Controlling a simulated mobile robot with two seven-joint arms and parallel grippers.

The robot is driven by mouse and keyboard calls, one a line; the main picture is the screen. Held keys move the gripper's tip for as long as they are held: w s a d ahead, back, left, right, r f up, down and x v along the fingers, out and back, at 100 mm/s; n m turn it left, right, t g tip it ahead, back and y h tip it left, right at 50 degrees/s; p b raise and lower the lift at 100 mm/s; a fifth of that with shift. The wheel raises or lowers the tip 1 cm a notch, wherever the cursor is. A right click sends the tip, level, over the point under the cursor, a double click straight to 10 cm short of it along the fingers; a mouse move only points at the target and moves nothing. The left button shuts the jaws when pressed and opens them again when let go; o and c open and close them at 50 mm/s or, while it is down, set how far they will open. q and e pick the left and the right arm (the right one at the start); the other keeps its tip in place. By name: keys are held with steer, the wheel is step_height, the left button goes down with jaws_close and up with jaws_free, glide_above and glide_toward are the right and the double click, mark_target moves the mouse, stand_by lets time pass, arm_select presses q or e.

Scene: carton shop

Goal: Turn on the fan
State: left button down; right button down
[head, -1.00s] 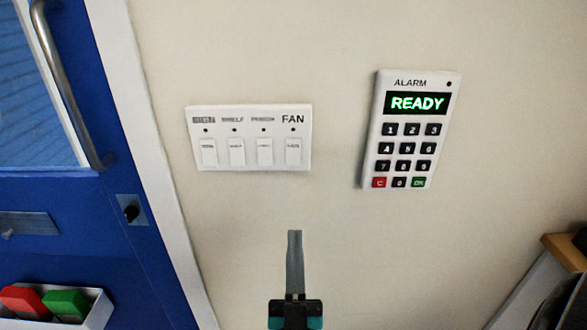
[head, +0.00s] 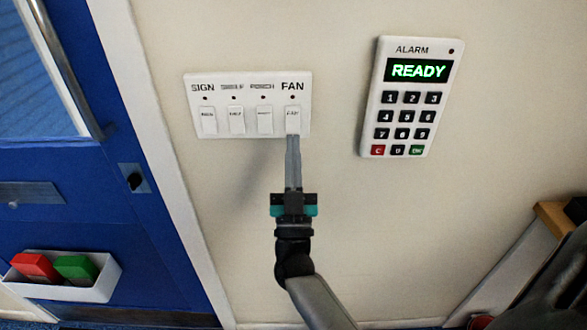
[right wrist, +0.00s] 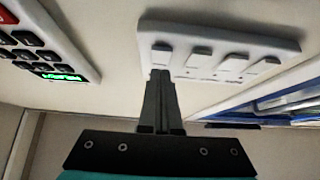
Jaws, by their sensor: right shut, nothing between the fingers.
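A white switch panel (head: 247,129) is on the wall, with a row of several rocker switches under small red lights. The labels read SIGN at the left and FAN at the right; the two between are blurred. The fan switch (head: 292,118) is the rightmost in the head view. My right gripper (head: 292,138) is shut and empty, its fingertips at the lower edge of the fan switch. In the right wrist view the fingertips (right wrist: 161,74) are just by the end switch (right wrist: 161,54); I cannot tell whether they touch it. My left gripper is not in view.
An alarm keypad (head: 405,122) showing READY is on the wall to the right. A blue door (head: 60,220) with a metal handle is at the left. A white bin (head: 85,290) with red and green blocks is low on the door. A wooden edge (head: 553,220) is at the right.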

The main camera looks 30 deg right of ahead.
steer(key=shift+w+d+f, duration=0.15)
steer(key=shift+w+d, duration=0.3)
steer(key=shift+w, duration=0.35)
